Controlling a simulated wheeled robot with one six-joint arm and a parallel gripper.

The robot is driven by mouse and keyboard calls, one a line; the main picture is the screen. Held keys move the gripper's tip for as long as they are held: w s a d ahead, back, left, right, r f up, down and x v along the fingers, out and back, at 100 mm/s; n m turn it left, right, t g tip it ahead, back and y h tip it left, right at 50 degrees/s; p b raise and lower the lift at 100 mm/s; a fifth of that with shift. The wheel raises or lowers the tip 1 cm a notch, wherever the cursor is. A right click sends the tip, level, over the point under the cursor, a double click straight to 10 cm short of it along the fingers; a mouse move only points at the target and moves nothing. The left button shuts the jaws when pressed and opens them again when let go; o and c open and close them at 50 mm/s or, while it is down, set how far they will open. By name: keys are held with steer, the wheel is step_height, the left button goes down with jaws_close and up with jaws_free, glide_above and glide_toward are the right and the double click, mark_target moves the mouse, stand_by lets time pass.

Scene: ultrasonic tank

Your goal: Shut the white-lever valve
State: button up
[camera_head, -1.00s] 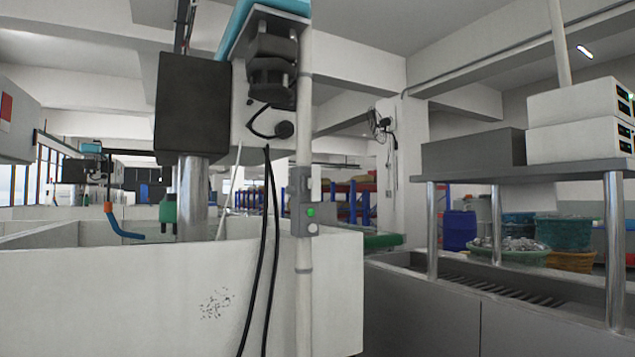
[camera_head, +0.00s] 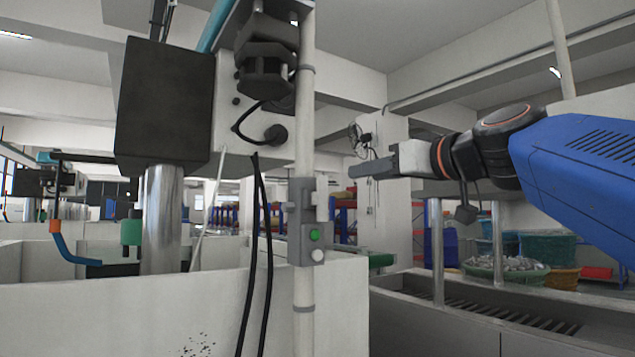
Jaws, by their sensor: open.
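I cannot make out a white-lever valve in this view. My gripper (camera_head: 366,169) reaches in from the right on my blue arm and points left. It is seen from the side, open, with nothing visible between its fingers. It hangs in the air to the right of a pale vertical pipe (camera_head: 305,120), apart from it in the picture. A grey switch box (camera_head: 311,240) with a green and a white button is fixed to that pipe.
A white tank (camera_head: 120,305) fills the lower left, with a black box (camera_head: 165,105) on a steel column above it. Black cables (camera_head: 262,220) hang in front. A grey tank with a grate (camera_head: 500,308) and baskets (camera_head: 545,250) stand at right.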

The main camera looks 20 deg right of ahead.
mark_target(324, 178)
steer(key=x, duration=1.7)
steer(key=shift+w+r, duration=0.25)
steer(key=shift+r, duration=0.15)
